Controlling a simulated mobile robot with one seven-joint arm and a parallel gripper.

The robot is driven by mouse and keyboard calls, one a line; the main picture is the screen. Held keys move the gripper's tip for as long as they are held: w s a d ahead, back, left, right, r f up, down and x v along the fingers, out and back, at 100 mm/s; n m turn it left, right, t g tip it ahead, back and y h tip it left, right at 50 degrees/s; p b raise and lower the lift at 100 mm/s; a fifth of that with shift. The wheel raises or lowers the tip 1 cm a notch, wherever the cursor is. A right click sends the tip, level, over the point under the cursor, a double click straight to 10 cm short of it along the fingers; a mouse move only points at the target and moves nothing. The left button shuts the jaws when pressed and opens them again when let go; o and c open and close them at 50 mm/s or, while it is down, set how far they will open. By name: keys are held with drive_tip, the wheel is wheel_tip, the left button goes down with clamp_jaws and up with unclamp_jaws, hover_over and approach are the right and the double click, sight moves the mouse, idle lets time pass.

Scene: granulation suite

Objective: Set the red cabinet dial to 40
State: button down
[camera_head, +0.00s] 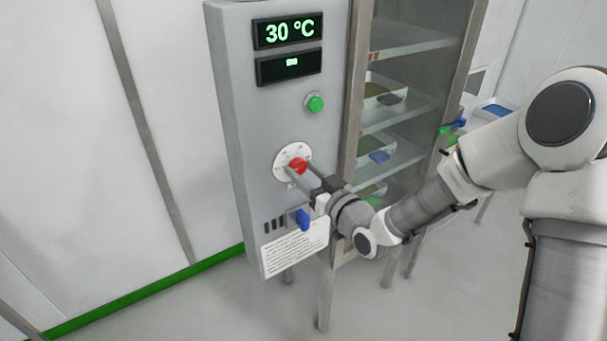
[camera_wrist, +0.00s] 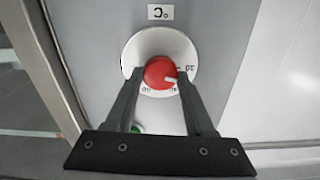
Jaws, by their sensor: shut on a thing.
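The red dial (camera_head: 298,166) sits on a round white scale plate (camera_head: 282,157) on the front of the grey cabinet control panel (camera_head: 240,120). The upper display (camera_head: 287,31) reads 30 °C. My gripper (camera_head: 300,172) reaches the dial from the lower right, its fingers shut on it. In the wrist view the red dial (camera_wrist: 159,73) lies between the two fingertips of my gripper (camera_wrist: 160,80). That view is upside down. A white mark on the dial points to the right there, near small scale numbers that are hard to read.
A green button (camera_head: 315,103) is above the dial. A blue switch (camera_head: 303,220) and a printed label (camera_head: 294,248) are below it, close to my gripper. A glass-fronted cabinet (camera_head: 405,100) with trays on shelves stands right of the panel.

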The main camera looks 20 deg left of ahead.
drive_tip(key=m, duration=0.4)
drive_tip(key=shift+m+b, duration=0.3)
drive_tip(key=m, duration=0.4)
drive_tip(key=shift+m, duration=0.3)
drive_tip(key=shift+c, duration=1.3)
unclamp_jaws()
